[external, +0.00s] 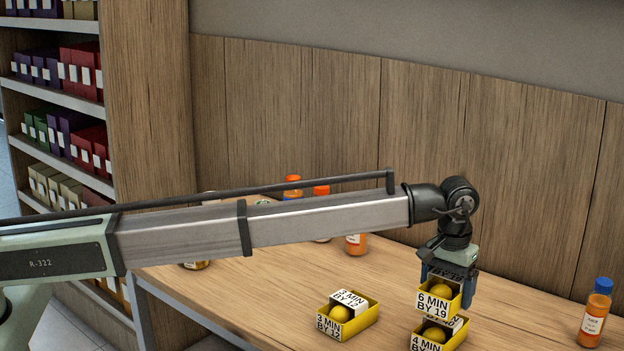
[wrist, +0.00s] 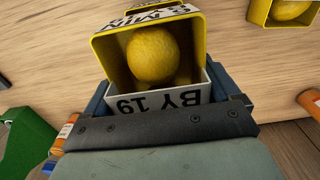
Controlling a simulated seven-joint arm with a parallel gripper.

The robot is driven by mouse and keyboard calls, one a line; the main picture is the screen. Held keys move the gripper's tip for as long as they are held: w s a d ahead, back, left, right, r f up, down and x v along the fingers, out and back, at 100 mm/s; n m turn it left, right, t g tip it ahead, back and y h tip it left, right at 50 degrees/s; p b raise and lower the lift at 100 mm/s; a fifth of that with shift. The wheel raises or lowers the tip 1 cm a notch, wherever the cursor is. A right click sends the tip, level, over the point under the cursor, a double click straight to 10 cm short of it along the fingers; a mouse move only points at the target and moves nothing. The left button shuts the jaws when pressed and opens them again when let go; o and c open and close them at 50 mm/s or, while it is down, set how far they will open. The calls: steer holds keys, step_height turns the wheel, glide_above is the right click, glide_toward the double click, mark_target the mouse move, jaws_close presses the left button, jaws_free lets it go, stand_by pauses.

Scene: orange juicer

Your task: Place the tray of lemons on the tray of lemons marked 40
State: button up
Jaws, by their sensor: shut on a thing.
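My gripper (external: 448,290) points down and is shut on a yellow lemon tray labelled "6 MIN BY 19" (external: 438,301). In the wrist view this held tray (wrist: 190,99) sits between the fingers with a lemon (wrist: 153,55) in it. Right below it in the external view is another yellow lemon tray (external: 432,341) on the table, labelled "4 MIN". Its second label line is cut off by the frame's bottom edge, and its back label, perhaps ending in 40, is partly covered. The two trays overlap in the picture; I cannot tell whether they touch.
A third lemon tray (external: 345,323), labelled "3 MIN BY 12", stands on the table to the left. An orange bottle with a blue cap (external: 595,313) stands at the right. Several bottles (external: 355,244) stand farther back, partly behind my arm. The wooden wall (external: 520,170) borders the table.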

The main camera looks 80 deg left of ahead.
mark_target(449, 274)
steer(key=shift+f, duration=1.75)
steer(key=o, duration=0.9)
steer(key=shift+f, duration=0.15)
step_height(449, 274, up, 12)
steer(key=shift+r, duration=0.2)
